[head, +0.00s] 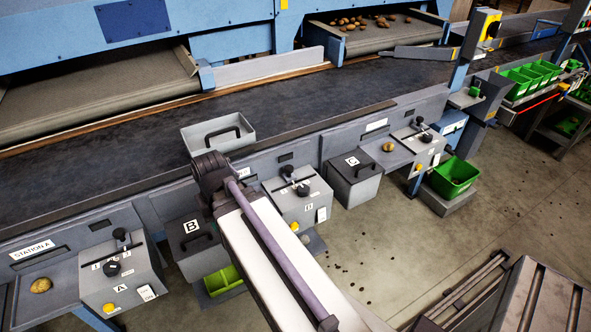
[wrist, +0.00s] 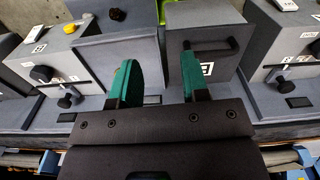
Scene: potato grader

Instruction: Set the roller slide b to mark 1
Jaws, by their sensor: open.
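The middle grey control box (head: 300,203) carries roller slide b, a dark slot with black knobs (head: 302,190) on its sloping top. Its number marks are too small to read. In the wrist view, a control box that looks like this one (wrist: 62,45) stands at the left, with a black knob (wrist: 42,73) and a small lever below it. My gripper (wrist: 157,75) is open and empty, its two green fingers apart over a grey panel and bin, to the right of that box. The head view hides the fingers behind my arm.
Control box A (head: 122,284) and another box (head: 425,140) stand along the belt (head: 240,95). Lidded bins B (head: 185,246) and C (head: 358,186) lie between them. An open grey tray (head: 217,134) sits at the belt edge. The floor (head: 370,245) at right is mostly clear.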

